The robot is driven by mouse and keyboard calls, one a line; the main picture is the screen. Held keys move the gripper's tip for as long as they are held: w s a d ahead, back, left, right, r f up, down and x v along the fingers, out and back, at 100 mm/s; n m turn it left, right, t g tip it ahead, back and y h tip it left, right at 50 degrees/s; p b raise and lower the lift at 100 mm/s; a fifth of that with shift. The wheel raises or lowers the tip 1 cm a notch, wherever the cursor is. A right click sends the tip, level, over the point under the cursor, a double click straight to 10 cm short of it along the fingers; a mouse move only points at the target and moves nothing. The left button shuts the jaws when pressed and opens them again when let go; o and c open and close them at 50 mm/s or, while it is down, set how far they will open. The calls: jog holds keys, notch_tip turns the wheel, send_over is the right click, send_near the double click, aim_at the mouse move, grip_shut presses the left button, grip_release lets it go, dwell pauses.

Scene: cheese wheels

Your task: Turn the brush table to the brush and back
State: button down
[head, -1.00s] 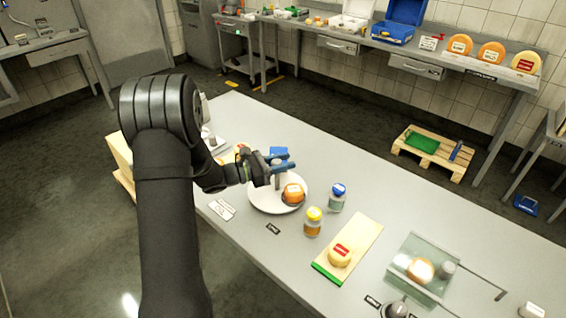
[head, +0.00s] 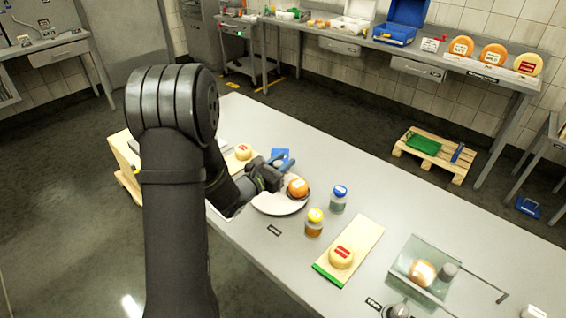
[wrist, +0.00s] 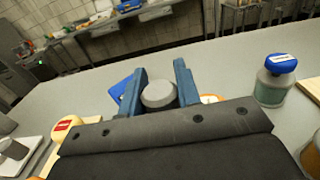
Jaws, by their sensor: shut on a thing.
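The brush table is a white round plate (head: 280,207) on the grey worktable, left of the two jars. An orange cheese wheel (head: 297,187) with a pale label lies on its right part. My gripper (head: 283,163) is low over the plate's back left side. In the wrist view its blue fingers stand either side of a grey round knob (wrist: 159,95), shut on it. The cheese wheel shows only as a sliver (wrist: 209,98) behind the right finger. A blue item (head: 279,153) is just behind the fingers; I cannot tell whether it is the brush.
A blue-capped jar (head: 339,199) and a yellow-capped jar (head: 315,222) stand close right of the plate. A board (head: 364,239) with a yellow cheese (head: 342,257) lies further right. Another labelled cheese (head: 243,152) is behind left. A glass-sided station (head: 408,262) is at right.

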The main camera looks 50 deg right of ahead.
jog(key=shift+w+n+t+y, duration=0.15)
jog(key=shift+n+t, duration=0.5)
jog(key=shift+t, duration=0.35)
jog(key=shift+w+n+t+y, duration=0.15)
jog(key=shift+n+t, duration=0.5)
jog(key=shift+t, duration=0.35)
jog(key=shift+n+t, duration=0.6)
jog(key=shift+t, duration=0.3)
jog(key=c, duration=1.1)
grip_release()
jog(key=shift+o, duration=0.2)
jog(key=shift+a, duration=0.1)
jog(key=v, duration=1.7)
jog(key=shift+a+r, duration=0.2)
jog(key=shift+r, duration=0.15)
jog(key=shift+s, duration=0.1)
jog(key=shift+c, duration=0.4)
